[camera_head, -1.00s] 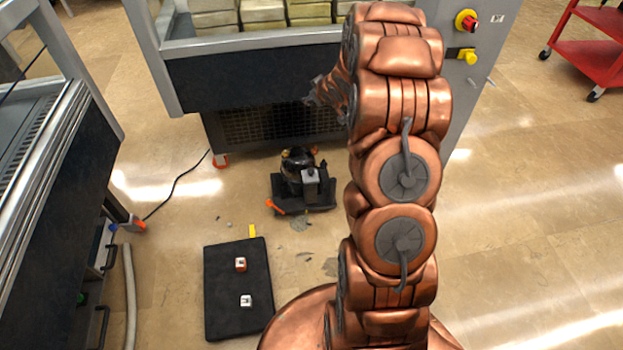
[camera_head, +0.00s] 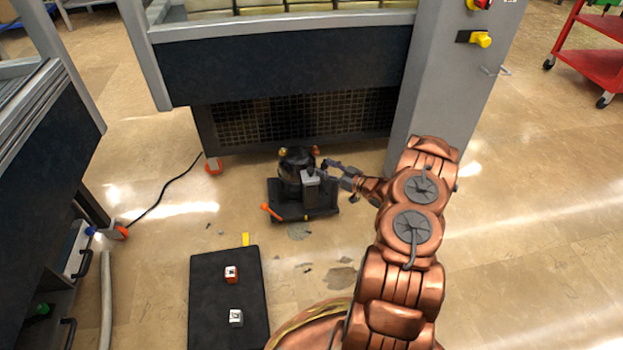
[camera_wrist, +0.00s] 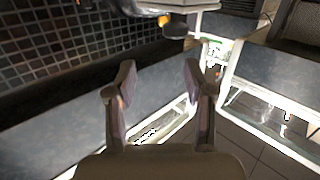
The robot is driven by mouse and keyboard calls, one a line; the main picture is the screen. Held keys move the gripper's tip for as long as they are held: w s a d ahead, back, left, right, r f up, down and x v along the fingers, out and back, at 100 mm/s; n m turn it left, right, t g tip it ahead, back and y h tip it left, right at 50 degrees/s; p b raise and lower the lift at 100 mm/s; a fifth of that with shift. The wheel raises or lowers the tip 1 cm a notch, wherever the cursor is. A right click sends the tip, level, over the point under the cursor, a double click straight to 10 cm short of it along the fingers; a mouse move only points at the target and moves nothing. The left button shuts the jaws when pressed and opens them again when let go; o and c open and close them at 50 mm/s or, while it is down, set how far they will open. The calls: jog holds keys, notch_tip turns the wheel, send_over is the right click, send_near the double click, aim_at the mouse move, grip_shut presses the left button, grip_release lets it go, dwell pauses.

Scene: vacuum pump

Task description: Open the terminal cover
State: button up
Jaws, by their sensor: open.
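The vacuum pump (camera_head: 292,165) is a dark rounded body on a black base plate (camera_head: 283,212) on the floor, in front of the machine's grille. A grey box (camera_head: 311,191) on its front right side looks like the terminal cover; it seems closed, but is too small to be sure. My gripper (camera_head: 332,166) is just right of the pump, near the top of the grey box; I cannot tell whether they touch. In the wrist view my gripper (camera_wrist: 160,72) is open, with nothing between its fingers. Parts at that view's top edge are cropped and unclear.
The large machine's dark panel (camera_head: 290,65) and grille (camera_head: 245,124) stand behind the pump. A grey post (camera_head: 440,90) rises behind my arm. A black mat (camera_head: 225,297) carries an orange-and-white block (camera_head: 231,274) and a white block (camera_head: 236,317).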

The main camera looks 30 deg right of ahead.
aim_at(311, 170)
jog(key=shift+t+y, duration=0.3)
jog(key=shift+y, duration=0.2)
jog(key=w+a+f+b, duration=0.3)
jog(key=shift+w, duration=0.15)
jog(key=shift+b+x, duration=0.5)
jog(key=shift+x, duration=0.35)
jog(key=shift+r, duration=0.1)
grip_shut()
jog(key=shift+d, duration=0.1)
